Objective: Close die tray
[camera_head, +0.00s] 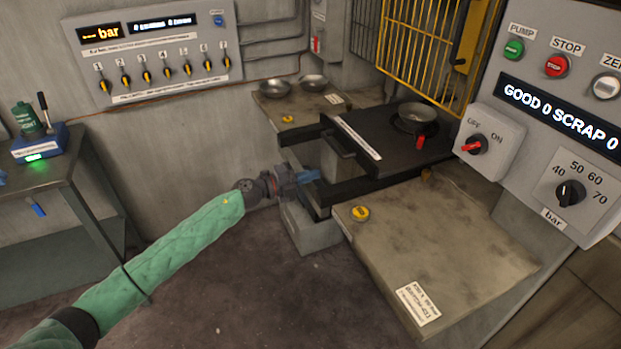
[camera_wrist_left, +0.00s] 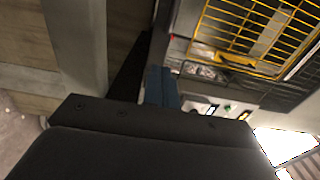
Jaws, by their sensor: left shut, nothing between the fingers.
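The die tray (camera_head: 385,136) is a black plate with a white label strip along its front edge, in the head view right of centre. A dark handle bar (camera_head: 338,146) sticks out at its front. A metal bowl (camera_head: 416,112) sits on the plate near a small red part. My left gripper (camera_head: 312,175) has blue fingers, which are shut and empty. It is in front of the tray, near the handle and between the dark frame rails; I cannot tell whether it touches them. Its blue fingers (camera_wrist_left: 162,88) also show in the wrist view. My right gripper is out of view.
A yellow mesh guard (camera_head: 425,45) stands behind the tray. A grey control panel (camera_head: 560,120) is at right. Open floor lies in front.

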